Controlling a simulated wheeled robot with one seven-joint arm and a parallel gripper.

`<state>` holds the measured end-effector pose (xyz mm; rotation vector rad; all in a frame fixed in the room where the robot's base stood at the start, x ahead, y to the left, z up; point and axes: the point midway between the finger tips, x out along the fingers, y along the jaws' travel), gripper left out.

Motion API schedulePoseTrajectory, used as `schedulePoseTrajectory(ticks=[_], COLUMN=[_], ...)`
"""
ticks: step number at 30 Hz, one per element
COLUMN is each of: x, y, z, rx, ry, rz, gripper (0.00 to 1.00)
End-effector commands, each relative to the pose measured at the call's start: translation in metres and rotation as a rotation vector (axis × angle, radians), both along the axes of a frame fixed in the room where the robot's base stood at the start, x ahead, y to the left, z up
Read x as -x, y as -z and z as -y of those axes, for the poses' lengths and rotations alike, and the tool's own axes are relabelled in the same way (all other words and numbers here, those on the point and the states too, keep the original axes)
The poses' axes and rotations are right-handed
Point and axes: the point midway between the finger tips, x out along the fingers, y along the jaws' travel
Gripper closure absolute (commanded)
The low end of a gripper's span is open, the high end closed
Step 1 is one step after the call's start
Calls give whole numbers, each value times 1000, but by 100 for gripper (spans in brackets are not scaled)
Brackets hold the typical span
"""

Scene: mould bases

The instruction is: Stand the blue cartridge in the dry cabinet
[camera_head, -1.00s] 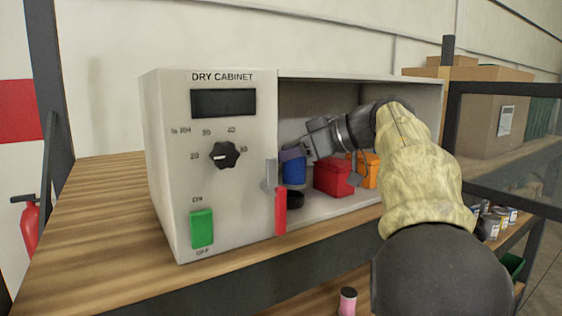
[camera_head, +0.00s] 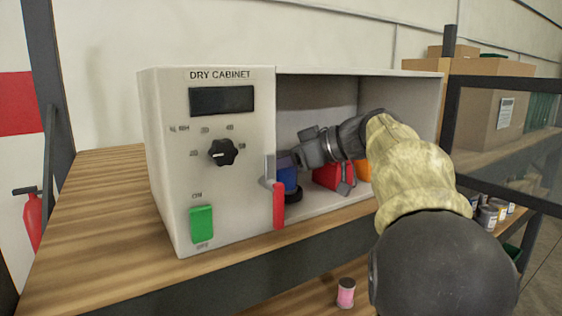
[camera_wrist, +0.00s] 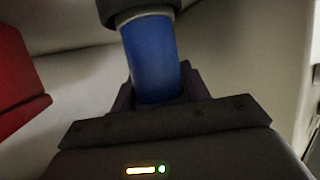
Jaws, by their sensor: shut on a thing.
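The dry cabinet (camera_head: 212,232) stands on a wooden shelf, a dial, display and green switch on its front panel, its chamber open at the right. My gripper (camera_head: 287,160) is inside the chamber near its left side and is shut on the blue cartridge (camera_head: 287,181). In the wrist view the blue cartridge (camera_wrist: 153,60) sits between the fingers (camera_wrist: 157,92), with a dark cap at its far end. In the head view its dark end (camera_head: 293,196) is low, close to the chamber floor. I cannot tell whether it touches the floor.
A red container (camera_head: 328,176) and an orange container (camera_head: 364,170) stand in the chamber to the right, partly behind my arm. The open glass door's dark frame (camera_head: 510,200) is at the right. A pink spool (camera_head: 346,293) is below.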

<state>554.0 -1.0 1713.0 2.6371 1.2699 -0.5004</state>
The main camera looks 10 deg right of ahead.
Motion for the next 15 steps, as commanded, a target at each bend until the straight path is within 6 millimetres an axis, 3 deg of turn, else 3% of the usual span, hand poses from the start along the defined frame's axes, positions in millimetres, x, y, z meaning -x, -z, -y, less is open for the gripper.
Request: schedulePoseTrajectory(ticks=[2,3,5,6,15], x=[-1,-2,-1,-1,0], y=[11,12,12,11,8], z=[0,0,0,-1,0], rx=[7,8,7,7,5], ry=[-5,-6,-6,-5,-5], rz=[-22,-24,-24,-22,-16], gripper=[94,48,36,32,32])
